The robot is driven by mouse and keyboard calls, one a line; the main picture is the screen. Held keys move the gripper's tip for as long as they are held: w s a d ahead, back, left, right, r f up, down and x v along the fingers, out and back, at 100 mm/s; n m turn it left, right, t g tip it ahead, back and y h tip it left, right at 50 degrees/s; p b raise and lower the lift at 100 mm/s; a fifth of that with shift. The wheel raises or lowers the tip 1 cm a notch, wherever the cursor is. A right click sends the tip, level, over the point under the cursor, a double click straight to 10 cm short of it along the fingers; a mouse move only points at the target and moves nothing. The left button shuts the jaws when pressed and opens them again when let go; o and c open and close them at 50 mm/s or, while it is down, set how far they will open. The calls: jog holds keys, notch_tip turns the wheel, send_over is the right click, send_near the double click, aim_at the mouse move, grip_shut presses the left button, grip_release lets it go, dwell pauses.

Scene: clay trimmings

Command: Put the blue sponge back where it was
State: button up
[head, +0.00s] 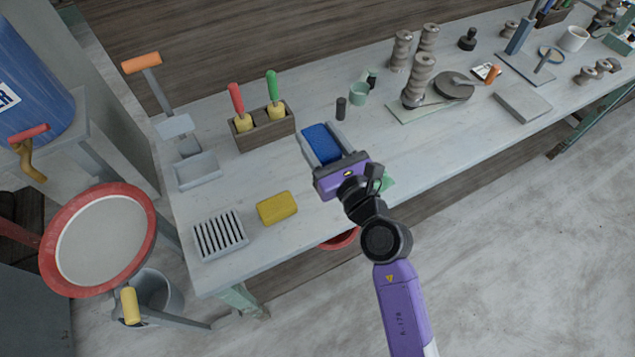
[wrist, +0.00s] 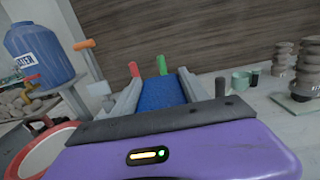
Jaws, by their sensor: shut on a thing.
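The blue sponge (head: 321,144) is between the grey fingers of my gripper (head: 323,142), which is shut on it over the worktable. In the wrist view the blue sponge (wrist: 162,92) lies lengthwise between the two fingers of my gripper (wrist: 160,82). I cannot tell from the head view how high it is above the table. A yellow sponge (head: 277,208) lies on the table to the left of and nearer than my gripper. A grey slotted rack (head: 219,234) stands beside the yellow sponge at the table's near left corner; no sponge shows on it.
A wooden holder (head: 265,131) with red- and green-handled tools stands behind left. A grey tray (head: 195,171) sits at the left edge. A green cup (head: 359,94) and dark cylinder (head: 341,107) stand behind. Clay pieces (head: 418,80) are to the right. Table (head: 240,185) is clear behind the yellow sponge.

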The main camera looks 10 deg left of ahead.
jog(key=shift+f+b, duration=3.3)
jog(key=shift+f, duration=5.55)
jog(key=shift+f+b, duration=0.35)
jog(key=shift+b, duration=0.05)
jog(key=shift+f+b, duration=0.25)
jog(key=shift+b, duration=0.05)
jog(key=o, duration=1.4)
jog(key=shift+f, duration=0.1)
jog(key=shift+o, duration=0.2)
